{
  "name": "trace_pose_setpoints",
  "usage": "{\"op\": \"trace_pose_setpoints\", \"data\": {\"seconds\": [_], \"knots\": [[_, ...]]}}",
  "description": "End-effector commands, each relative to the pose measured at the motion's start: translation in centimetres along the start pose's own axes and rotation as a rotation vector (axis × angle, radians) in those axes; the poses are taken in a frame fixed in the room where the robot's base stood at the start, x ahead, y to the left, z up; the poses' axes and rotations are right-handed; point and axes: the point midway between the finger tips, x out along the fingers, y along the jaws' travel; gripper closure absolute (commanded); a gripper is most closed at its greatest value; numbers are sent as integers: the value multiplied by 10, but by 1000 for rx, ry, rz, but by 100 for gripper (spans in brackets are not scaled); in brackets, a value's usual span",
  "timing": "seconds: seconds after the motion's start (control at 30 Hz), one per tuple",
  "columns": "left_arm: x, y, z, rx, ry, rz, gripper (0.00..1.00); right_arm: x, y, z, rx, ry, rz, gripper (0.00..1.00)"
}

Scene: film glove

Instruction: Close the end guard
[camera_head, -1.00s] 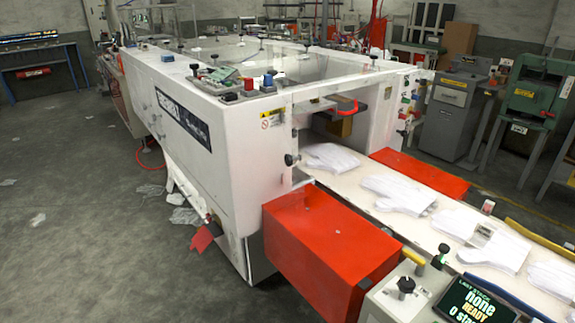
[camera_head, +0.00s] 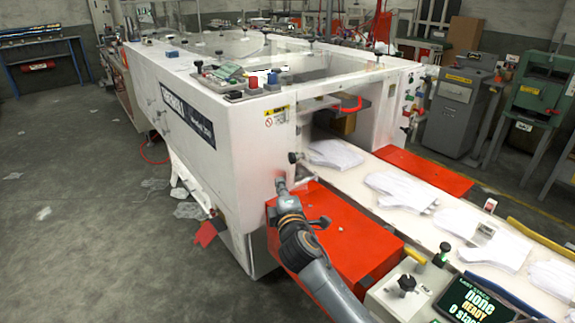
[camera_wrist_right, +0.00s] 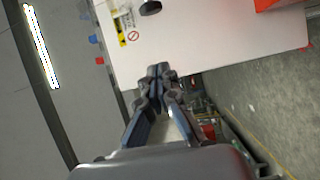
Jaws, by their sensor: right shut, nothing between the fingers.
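The white glove machine (camera_head: 225,130) stands in the middle of the head view. Its end opening (camera_head: 345,125) faces the belt, and I see no panel clearly covering it. I cannot pick out the end guard for certain; clear panels (camera_head: 290,62) lie along the machine top. A dark knob (camera_head: 293,157) sits at the near edge of the opening and also shows in the right wrist view (camera_wrist_right: 150,7). My right gripper (camera_head: 281,184) is shut and empty, close to the machine's near end corner, below that knob. In the wrist view its fingertips (camera_wrist_right: 157,72) meet. My left gripper is not in view.
A red box (camera_head: 350,245) lies under my right arm, and another red box (camera_head: 425,170) is beyond the belt (camera_head: 375,170). White gloves (camera_head: 400,188) lie on the belt. A control panel (camera_head: 405,295) stands at the front. The floor at left is mostly clear.

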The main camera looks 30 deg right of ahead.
Motion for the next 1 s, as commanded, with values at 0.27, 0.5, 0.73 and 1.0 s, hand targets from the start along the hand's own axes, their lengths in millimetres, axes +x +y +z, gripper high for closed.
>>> {"op": "trace_pose_setpoints", "data": {"seconds": [0.27,0.5,0.73,1.0], "knots": [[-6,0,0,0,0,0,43,51,1,0,2,-1,-2,100],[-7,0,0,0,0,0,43,96,-1,0,4,-1,-4,100],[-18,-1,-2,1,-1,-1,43,102,-1,32,1,0,-4,100],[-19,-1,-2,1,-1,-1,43,103,-3,39,4,2,-4,100]]}}
